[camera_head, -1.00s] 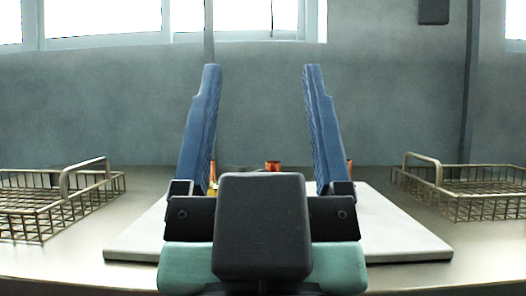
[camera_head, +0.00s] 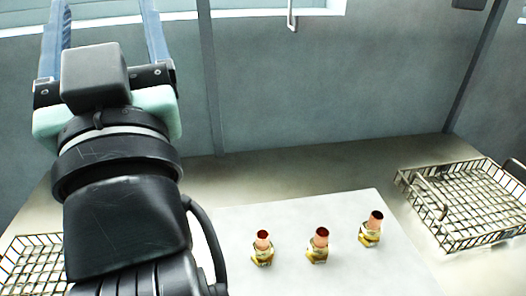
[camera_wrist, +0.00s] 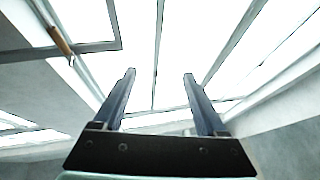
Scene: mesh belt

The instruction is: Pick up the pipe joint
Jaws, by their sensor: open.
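Three pipe joints with brass bases and copper tops stand on a white board (camera_head: 330,275) in the head view: a left one (camera_head: 262,248), a middle one (camera_head: 317,246) and a right one (camera_head: 370,230). I cannot tell which one is meant. My gripper (camera_head: 104,12) is open, raised at the upper left, well above and left of the joints. Its fingertips run to the top edge there. In the wrist view its blue fingers (camera_wrist: 160,75) are apart with nothing between them, facing bright windows.
A wire basket (camera_head: 470,200) stands right of the board. Another wire basket (camera_head: 30,262) is at the lower left, partly hidden by my arm. A grey wall with a window rises behind the table (camera_head: 290,175).

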